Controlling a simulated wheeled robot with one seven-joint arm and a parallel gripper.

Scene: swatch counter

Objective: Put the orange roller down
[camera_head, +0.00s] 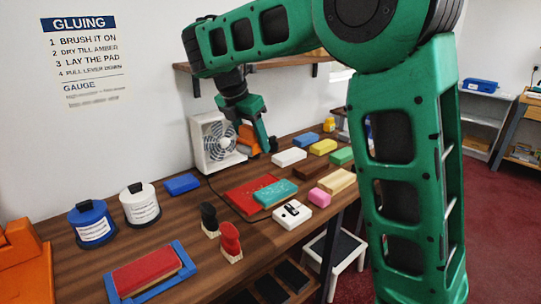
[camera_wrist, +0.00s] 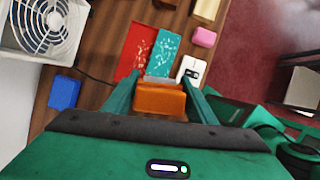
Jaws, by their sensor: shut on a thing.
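The orange roller (camera_wrist: 160,98) sits between the two green fingers of my gripper (camera_wrist: 163,88) in the wrist view, and the jaws are shut on it. A pale grey edge shows at its far end. In the head view, the orange roller (camera_head: 246,139) shows beside my gripper (camera_head: 258,137), partly hidden by a finger. It appears to be held above the wooden counter (camera_head: 178,215), to the right of the fan. I cannot tell the exact gap beneath it.
A white fan (camera_head: 214,142) stands by the wall. Red (camera_head: 250,194) and teal (camera_head: 279,192) speckled slabs lie ahead, with a white gauge block (camera_head: 292,214) beside them. A blue block (camera_head: 182,184) lies left. Several coloured blocks fill the far counter. Bare wood shows between the blue block and red slab.

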